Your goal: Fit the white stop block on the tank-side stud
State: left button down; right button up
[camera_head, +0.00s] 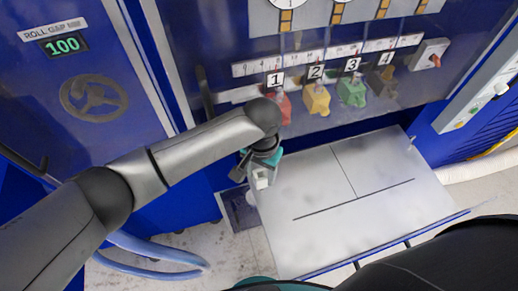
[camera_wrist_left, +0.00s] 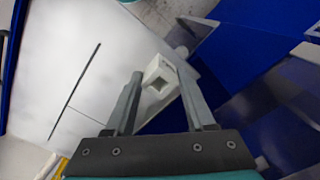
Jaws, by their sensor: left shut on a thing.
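My left gripper (camera_head: 262,172) is at the left edge of the pale metal table (camera_head: 340,235), pointing down. It is shut on the white stop block (camera_head: 261,180), a small block partly hidden by the gripper in the head view. In the left wrist view the block (camera_wrist_left: 158,74) sits between the fingertips of the left gripper (camera_wrist_left: 161,77), with a square opening facing the camera. I cannot tell whether the block touches anything below. My right gripper is not in view.
A blue cabinet with a roll gap display (camera_head: 63,45) stands at the left. Red, yellow, green and dark numbered clamps (camera_head: 317,98) line the panel behind the table. A blue hose (camera_head: 150,255) lies on the floor at the left. The tabletop is clear apart from dark lines.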

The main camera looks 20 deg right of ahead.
aim_at(262, 180)
pick_arm(q)
jog(key=shift+w+d+r, duration=0.2)
jog(key=shift+r, duration=0.05)
jog(key=shift+f, duration=0.1)
notch_tip(262, 180, down, 3)
jog(key=b, duration=0.3)
jog(key=shift+f, duration=0.4)
jog(key=shift+p, duration=0.3)
jog(key=shift+f, duration=0.15)
dwell(0.5)
